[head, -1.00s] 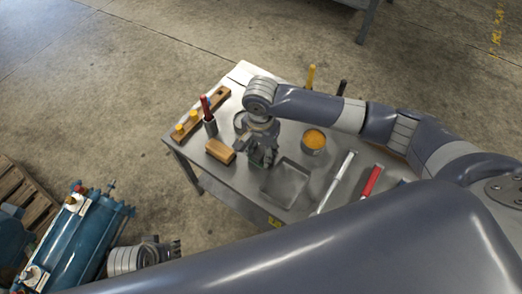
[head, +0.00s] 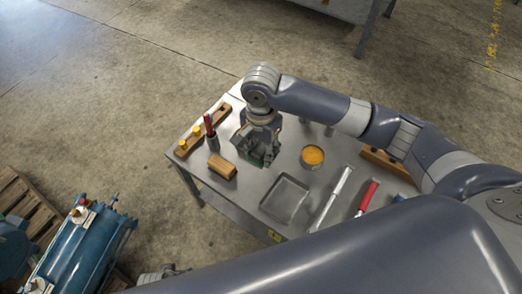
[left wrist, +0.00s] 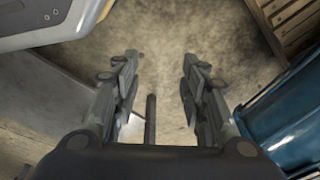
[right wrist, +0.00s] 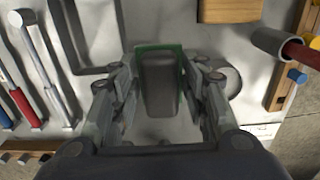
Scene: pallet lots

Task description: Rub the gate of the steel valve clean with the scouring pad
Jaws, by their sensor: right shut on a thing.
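My right gripper (head: 257,158) is over the steel-topped table, between a wooden block and a shallow tray. In the right wrist view the right gripper (right wrist: 160,68) is shut on a dark grey block with a green edge (right wrist: 160,85), which looks like the scouring pad.
The table (head: 243,203) holds a wooden block (head: 222,168), an empty tray (head: 286,198), an orange-filled tin (head: 312,156), a red-handled tool (head: 368,194) and a wooden rack (head: 184,148). A blue machine (head: 85,245) stands at lower left beside a pallet (head: 25,205).

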